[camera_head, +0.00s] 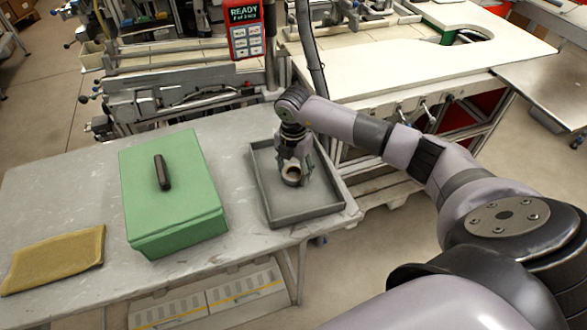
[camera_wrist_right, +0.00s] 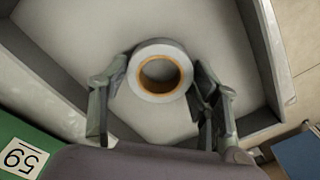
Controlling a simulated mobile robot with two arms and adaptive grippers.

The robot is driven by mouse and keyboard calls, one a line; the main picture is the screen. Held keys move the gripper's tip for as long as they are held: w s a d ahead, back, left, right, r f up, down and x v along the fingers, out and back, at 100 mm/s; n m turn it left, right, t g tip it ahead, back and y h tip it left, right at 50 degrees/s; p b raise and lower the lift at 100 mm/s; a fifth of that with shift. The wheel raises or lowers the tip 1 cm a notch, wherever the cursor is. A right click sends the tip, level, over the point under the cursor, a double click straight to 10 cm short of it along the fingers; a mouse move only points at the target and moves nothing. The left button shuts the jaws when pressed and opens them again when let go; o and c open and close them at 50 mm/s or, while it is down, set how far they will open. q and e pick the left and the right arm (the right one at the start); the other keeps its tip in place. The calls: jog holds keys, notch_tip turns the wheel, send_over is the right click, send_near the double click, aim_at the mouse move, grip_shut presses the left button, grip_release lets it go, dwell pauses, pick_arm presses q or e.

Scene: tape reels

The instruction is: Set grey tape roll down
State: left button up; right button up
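The grey tape roll (camera_head: 291,176), a pale ring with an orange-brown core, is inside the outline of the dark grey tray (camera_head: 322,211) on the table. My right gripper (camera_head: 294,170) reaches down over the tray. In the right wrist view the tape roll (camera_wrist_right: 160,50) lies between the two fingertips of my right gripper (camera_wrist_right: 161,73), which appear to touch its opposite sides. The tray's pale floor (camera_wrist_right: 215,40) is behind it. I cannot tell whether the roll rests on the floor or hangs just above it. My left gripper is out of view.
A green box (camera_head: 190,205) with a dark handle stands left of the tray, and a tan folded cloth (camera_head: 55,260) lies at the table's left. The tray's raised walls surround the gripper. Bare table (camera_head: 95,175) shows around the box.

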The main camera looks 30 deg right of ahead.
jog(key=o, duration=0.3)
jog(key=shift+o, duration=0.2)
jog(key=shift+r, duration=0.1)
jog(key=shift+r, duration=0.25)
jog(key=shift+w+r, duration=0.1)
jog(key=shift+r, duration=0.2)
notch_tip(320, 180, up, 11)
jog(key=b, duration=0.2)
